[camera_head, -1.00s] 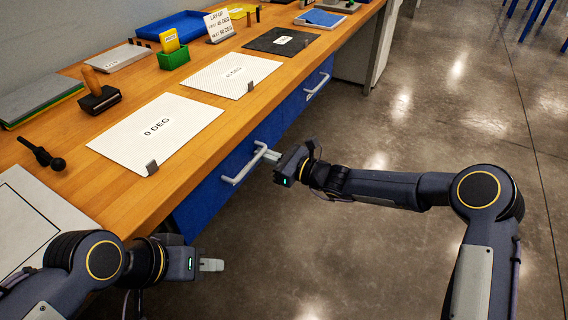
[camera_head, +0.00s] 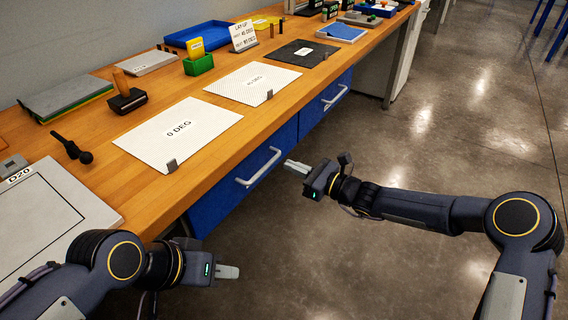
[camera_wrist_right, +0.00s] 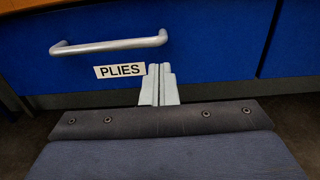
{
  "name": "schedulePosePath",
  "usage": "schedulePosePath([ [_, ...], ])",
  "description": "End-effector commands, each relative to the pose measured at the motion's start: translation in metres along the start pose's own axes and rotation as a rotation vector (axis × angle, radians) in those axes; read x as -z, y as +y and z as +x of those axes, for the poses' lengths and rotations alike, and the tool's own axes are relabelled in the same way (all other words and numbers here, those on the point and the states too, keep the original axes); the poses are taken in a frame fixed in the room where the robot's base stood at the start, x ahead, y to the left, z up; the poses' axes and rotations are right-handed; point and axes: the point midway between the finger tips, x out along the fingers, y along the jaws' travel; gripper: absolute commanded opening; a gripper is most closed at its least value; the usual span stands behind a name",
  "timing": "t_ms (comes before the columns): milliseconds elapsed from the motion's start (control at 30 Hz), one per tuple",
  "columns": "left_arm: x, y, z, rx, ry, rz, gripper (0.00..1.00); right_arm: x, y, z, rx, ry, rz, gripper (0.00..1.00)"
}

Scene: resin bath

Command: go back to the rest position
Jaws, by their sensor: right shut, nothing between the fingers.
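My right gripper (camera_head: 297,166) is shut and empty, in front of the blue drawer (camera_head: 225,200) under the bench. It is to the right of the drawer's grey handle (camera_head: 258,168), apart from it. In the right wrist view the gripper's fingers (camera_wrist_right: 159,85) are together, beside the PLIES label (camera_wrist_right: 120,71) and below and right of the handle (camera_wrist_right: 108,45). The drawer looks closed. My left gripper (camera_head: 228,271) is at the lower left, beside the bench's front edge, with nothing visible in it. Its fingers are seen from the side, so any gap is hidden.
A second handle (camera_head: 335,96) sticks out further along.

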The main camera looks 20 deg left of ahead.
Motion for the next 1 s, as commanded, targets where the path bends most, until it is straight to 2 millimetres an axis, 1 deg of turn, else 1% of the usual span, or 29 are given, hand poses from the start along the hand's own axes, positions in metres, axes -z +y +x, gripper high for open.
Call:
schedulePosePath([
  [33, 0.001, 0.001, -0.002, 0.000, 0.001, 0.000, 0.36, -0.002, -0.002, -0.016, 0.004, 0.001, 0.002, 0.00],
  [100, 0.002, 0.002, -0.004, 0.000, 0.001, 0.000, 0.36, -0.001, -0.001, -0.033, 0.004, 0.002, 0.001, 0.00],
  [200, 0.003, 0.002, -0.005, 0.000, 0.000, 0.000, 0.36, -0.001, -0.001, -0.054, 0.004, 0.002, 0.000, 0.00],
  [300, 0.004, 0.003, -0.006, 0.000, 0.001, 0.000, 0.36, -0.001, -0.001, -0.071, 0.002, 0.002, 0.000, 0.00],
  [400, 0.004, 0.003, -0.007, 0.000, 0.001, 0.000, 0.36, 0.000, 0.000, -0.082, 0.002, 0.002, 0.000, 0.00],
  [500, 0.004, 0.003, -0.007, 0.000, 0.001, 0.000, 0.36, 0.000, 0.000, -0.089, 0.000, 0.001, 0.000, 0.00],
  [667, 0.004, 0.003, -0.007, 0.000, 0.001, 0.000, 0.36, 0.000, 0.001, -0.091, -0.001, 0.002, -0.002, 0.00],
  [733, 0.004, 0.003, -0.008, 0.000, 0.001, 0.000, 0.36, -0.004, 0.003, -0.094, -0.009, 0.010, -0.028, 0.00],
  [767, 0.004, 0.003, -0.008, 0.000, 0.001, 0.000, 0.36, -0.007, 0.004, -0.096, -0.016, 0.019, -0.052, 0.00],
  [867, 0.004, 0.003, -0.008, 0.000, 0.000, 0.000, 0.36, -0.024, 0.018, -0.112, -0.064, 0.070, -0.196, 0.00],
  [967, 0.004, 0.003, -0.008, 0.000, 0.000, 0.000, 0.36, -0.045, 0.042, -0.140, -0.141, 0.157, -0.422, 0.00],
  [1000, 0.004, 0.003, -0.008, 0.000, 0.000, 0.000, 0.36, -0.052, 0.053, -0.154, -0.175, 0.200, -0.520, 0.00],
])
